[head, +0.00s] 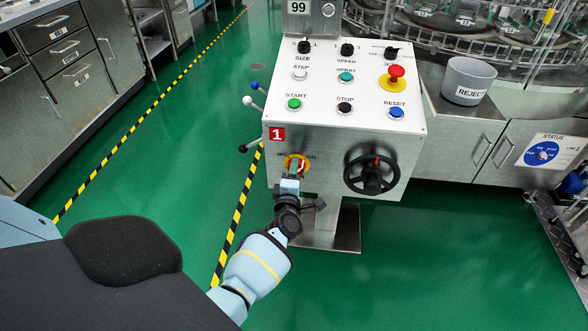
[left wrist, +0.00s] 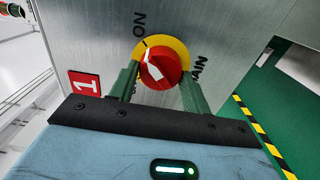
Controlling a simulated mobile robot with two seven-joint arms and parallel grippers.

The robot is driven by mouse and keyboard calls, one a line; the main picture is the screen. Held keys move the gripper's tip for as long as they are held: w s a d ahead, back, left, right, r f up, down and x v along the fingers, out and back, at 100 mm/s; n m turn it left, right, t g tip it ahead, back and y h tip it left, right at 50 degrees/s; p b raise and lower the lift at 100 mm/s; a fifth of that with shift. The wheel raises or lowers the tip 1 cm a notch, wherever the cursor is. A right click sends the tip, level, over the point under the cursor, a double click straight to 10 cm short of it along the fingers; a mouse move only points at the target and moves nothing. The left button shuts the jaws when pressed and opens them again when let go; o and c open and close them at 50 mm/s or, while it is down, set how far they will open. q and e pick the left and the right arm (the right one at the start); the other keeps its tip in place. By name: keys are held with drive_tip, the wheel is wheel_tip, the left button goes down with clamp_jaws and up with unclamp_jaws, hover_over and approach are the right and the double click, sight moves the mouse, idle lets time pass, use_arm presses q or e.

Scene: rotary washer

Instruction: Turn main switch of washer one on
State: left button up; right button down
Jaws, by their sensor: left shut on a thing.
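The red main switch (left wrist: 165,64) is a round knob on a yellow ring on the panel front marked with a red "1" sign. In the wrist view its white mark runs up and left, roughly toward the "ON" lettering (left wrist: 139,24). In the head view the switch (head: 297,158) sits low on the left of the washer's control box (head: 335,150), partly hidden by my gripper. My left gripper (head: 293,168) reaches it from below. In the wrist view my left gripper's fingers (left wrist: 161,84) stand on either side of the knob, shut on it. My right gripper is not seen.
A black handwheel (head: 372,175) sticks out right of the switch. Levers with ball ends (head: 252,102) jut from the box's left side. Buttons and a red emergency stop (head: 396,72) are on top. Green floor (head: 130,190) is open at left.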

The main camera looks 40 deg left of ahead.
use_arm(q)
drive_tip(key=shift+r, duration=0.1)
drive_tip(key=o, duration=0.9)
drive_tip(key=shift+o, duration=0.2)
drive_tip(key=p+v, duration=0.1)
drive_tip(key=v, duration=0.6)
drive_tip(key=shift+s+d+p, duration=0.25)
drive_tip(key=shift+s+p, duration=0.05)
drive_tip(key=shift+p, duration=0.1)
